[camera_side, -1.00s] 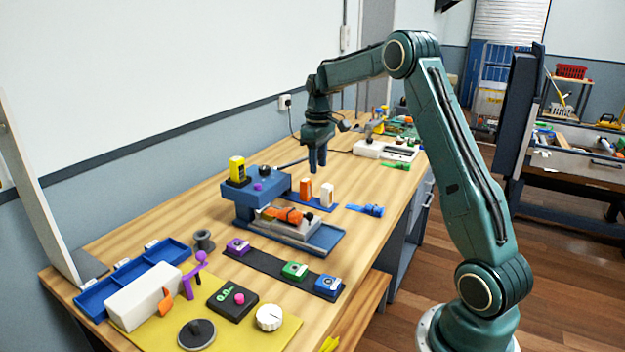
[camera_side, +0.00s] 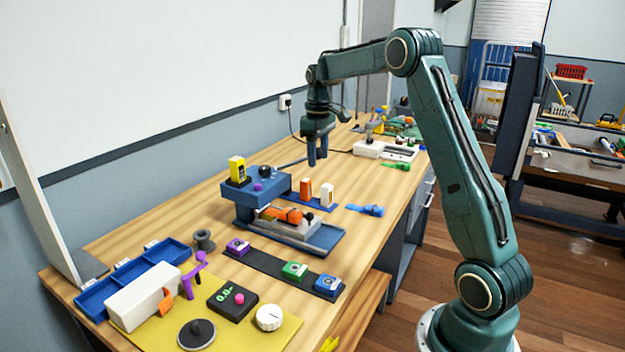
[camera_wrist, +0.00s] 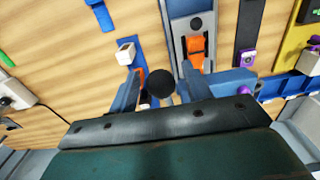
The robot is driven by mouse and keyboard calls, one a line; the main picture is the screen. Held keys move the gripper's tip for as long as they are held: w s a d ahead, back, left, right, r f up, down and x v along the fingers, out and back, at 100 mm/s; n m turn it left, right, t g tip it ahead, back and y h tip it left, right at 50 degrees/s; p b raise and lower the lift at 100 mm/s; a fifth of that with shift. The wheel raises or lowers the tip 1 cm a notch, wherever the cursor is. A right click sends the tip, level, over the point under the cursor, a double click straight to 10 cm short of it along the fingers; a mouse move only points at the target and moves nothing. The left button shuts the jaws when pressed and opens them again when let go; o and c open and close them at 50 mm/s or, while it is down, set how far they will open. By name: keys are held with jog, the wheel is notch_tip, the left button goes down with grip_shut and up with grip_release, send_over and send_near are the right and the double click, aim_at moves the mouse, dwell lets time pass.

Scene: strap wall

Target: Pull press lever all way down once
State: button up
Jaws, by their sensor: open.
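The blue press (camera_side: 262,187) stands on the wooden bench, with an orange-strapped piece (camera_side: 288,214) in its bed. A thin dark lever rod (camera_side: 291,162) reaches from the press head toward my gripper (camera_side: 317,158). In the wrist view, a round black knob (camera_wrist: 160,85) shows between the fingers of my gripper (camera_wrist: 172,88), and it appears to be the lever's end. My gripper is open, fingers pointing down, behind and right of the press in the side view. Whether a finger touches the knob cannot be told. The lever's pivot is hidden.
An orange block (camera_side: 305,188) and a white block (camera_side: 327,194) stand beside the press. A yellow block (camera_side: 237,168) sits on the press head. A dark strip with several coloured modules (camera_side: 295,270) lies in front. A white device (camera_side: 369,148) stands behind my gripper.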

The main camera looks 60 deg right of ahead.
jog(key=shift+r, duration=2.35)
jog(key=shift+a+r, duration=0.15)
jog(key=shift+a, duration=0.05)
jog(key=s+a+r+t, duration=0.1)
jog(key=s+a+r, duration=0.4)
jog(key=a, duration=0.4)
jog(key=s+a+r+t, duration=0.25)
jog(key=s+a, duration=0.35)
jog(key=a, duration=0.3)
jog(key=s+a+f+t, duration=0.1)
jog(key=s+a, duration=0.3)
jog(key=s, duration=0.4)
jog(key=s+a+f+t, duration=0.1)
jog(key=s+a+f, duration=0.3)
jog(key=s, duration=0.4)
jog(key=shift+a+f, duration=0.15)
jog(key=shift+a, duration=0.5)
